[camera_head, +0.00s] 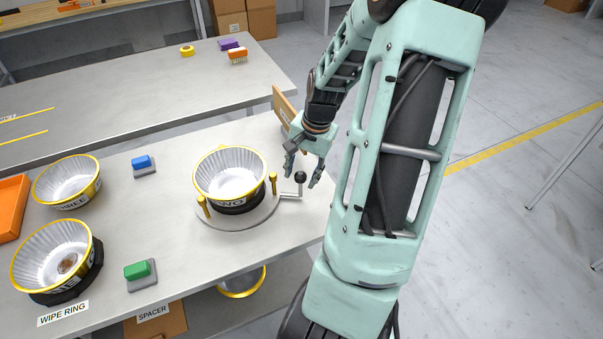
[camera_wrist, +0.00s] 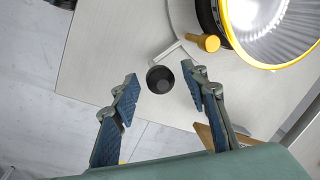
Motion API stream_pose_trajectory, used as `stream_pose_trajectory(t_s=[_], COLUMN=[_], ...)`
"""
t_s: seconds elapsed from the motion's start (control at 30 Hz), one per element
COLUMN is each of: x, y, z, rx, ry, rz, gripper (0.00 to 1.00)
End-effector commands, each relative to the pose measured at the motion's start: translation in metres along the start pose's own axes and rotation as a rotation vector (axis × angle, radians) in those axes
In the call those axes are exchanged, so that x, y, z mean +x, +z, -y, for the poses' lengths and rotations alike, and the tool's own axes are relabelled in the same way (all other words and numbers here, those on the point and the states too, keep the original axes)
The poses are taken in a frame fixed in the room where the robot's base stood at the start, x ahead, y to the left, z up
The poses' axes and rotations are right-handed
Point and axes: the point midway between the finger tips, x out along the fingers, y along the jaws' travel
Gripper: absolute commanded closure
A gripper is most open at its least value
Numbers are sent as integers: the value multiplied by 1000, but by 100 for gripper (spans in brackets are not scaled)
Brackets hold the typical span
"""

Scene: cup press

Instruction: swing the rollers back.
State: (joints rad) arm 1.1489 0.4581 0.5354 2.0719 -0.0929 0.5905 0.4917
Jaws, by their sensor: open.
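A fluted metal cup (camera_head: 229,172) with a yellow rim sits in a dark holder on a round grey plate (camera_head: 237,219). Two yellow rollers (camera_head: 203,206) stand against its near side; the right one (camera_head: 272,182) also shows in the wrist view (camera_wrist: 209,43). A grey crank arm (camera_head: 289,195) runs from the plate to a black ball knob (camera_head: 300,176). My gripper (camera_head: 301,177) is open, pointing down at the knob. In the wrist view the knob (camera_wrist: 160,78) lies between the two blue-padded fingers (camera_wrist: 160,74), with gaps on both sides. Its depth relative to the fingertips is unclear.
Two more yellow-rimmed cups (camera_head: 67,180) stand at the left of the table. A green button block (camera_head: 139,272) and a blue one (camera_head: 143,164) sit between. A wooden board (camera_head: 285,108) stands at the back edge near my gripper. The right table edge is close.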

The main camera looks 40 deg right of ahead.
Motion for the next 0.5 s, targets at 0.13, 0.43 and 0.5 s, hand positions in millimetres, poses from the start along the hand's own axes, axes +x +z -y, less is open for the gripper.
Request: stream_pose_trajectory(t_s=[0.13,0.43,0.5], x=[0,0,0], y=[0,0,0], z=[0,0,0], rx=[0,1,1], ry=[0,0,0], rz=[0,0,0], gripper=[64,97,100])
